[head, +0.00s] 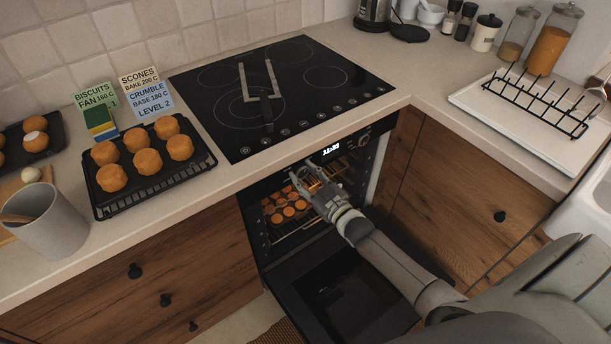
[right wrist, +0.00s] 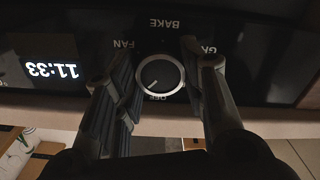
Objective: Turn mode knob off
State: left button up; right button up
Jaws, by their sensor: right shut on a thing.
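The mode knob (right wrist: 160,75) is a round black dial with a pale rim on the oven's control panel, seen upside down in the right wrist view. The labels BAKE, FAN, OFF and a partly hidden GR... surround it. Its pale mark points to the lower left in that picture, between FAN and OFF. In the head view the right gripper (head: 309,177) is at the panel, left of the clock, and hides the knob. My left gripper is not in view.
The oven door (head: 345,293) is folded down open; a tray of browned rounds (head: 287,212) sits inside. The clock (head: 331,149) reads 11:33. Above is a black hob (head: 330,98) with a U-shaped tool (head: 263,96). Another baking tray (head: 147,194) stands on the left counter.

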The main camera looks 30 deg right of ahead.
jog(key=n, duration=0.4)
jog(key=shift+f+n, duration=0.1)
jog(key=shift+n, duration=0.2)
jog(key=shift+n+b, duration=0.5)
jog(key=shift+n, duration=1.1)
jog(key=o, duration=0.8)
jog(key=shift+c, duration=0.2)
jog(key=s+d, duration=0.1)
jog(key=s, duration=1.1)
jog(key=shift+d, duration=0.4)
